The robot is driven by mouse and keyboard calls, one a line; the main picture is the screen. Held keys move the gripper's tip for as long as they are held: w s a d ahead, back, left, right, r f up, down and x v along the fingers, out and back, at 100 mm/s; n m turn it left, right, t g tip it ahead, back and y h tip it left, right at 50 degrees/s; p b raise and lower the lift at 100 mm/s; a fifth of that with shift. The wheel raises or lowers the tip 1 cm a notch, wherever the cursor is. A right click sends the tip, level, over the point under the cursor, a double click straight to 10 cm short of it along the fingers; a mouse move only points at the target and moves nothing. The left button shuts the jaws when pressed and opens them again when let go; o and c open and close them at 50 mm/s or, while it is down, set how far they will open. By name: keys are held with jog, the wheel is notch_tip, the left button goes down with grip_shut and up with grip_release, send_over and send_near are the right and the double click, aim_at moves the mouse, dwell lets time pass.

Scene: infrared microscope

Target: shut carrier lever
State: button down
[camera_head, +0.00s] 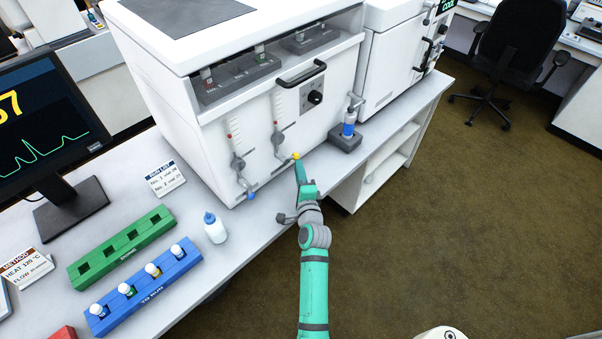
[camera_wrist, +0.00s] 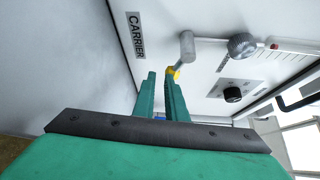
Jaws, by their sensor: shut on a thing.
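The carrier lever (camera_head: 285,151) is a thin grey arm with a yellow tip on the front of the white instrument, below the right-hand flow tube. It slants down and to the right from its grey pivot. In the wrist view the yellow tip (camera_wrist: 173,72) is at the ends of my fingers, near the "CARRIER" label (camera_wrist: 136,35). My gripper (camera_head: 299,167) reaches up from below and is shut on the lever's yellow tip. It also shows in the wrist view (camera_wrist: 160,78); the exact contact is partly hidden by the fingers.
A similar lever with a blue tip (camera_head: 251,194) hangs to the left. A vial in a grey block (camera_head: 345,138) stands to the right. A white bottle (camera_head: 215,228), a blue rack (camera_head: 150,290) and a green rack (camera_head: 122,247) are on the bench at left.

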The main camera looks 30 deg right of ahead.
jog(key=shift+w+d+f, duration=0.1)
jog(key=shift+w+d, duration=0.05)
jog(key=shift+w, duration=0.1)
jog(key=shift+d, duration=0.15)
jog(key=shift+s, duration=0.2)
jog(key=shift+s+f, duration=0.1)
jog(key=shift+s, duration=0.2)
jog(key=v, duration=1)
jog(key=shift+a+r, duration=0.4)
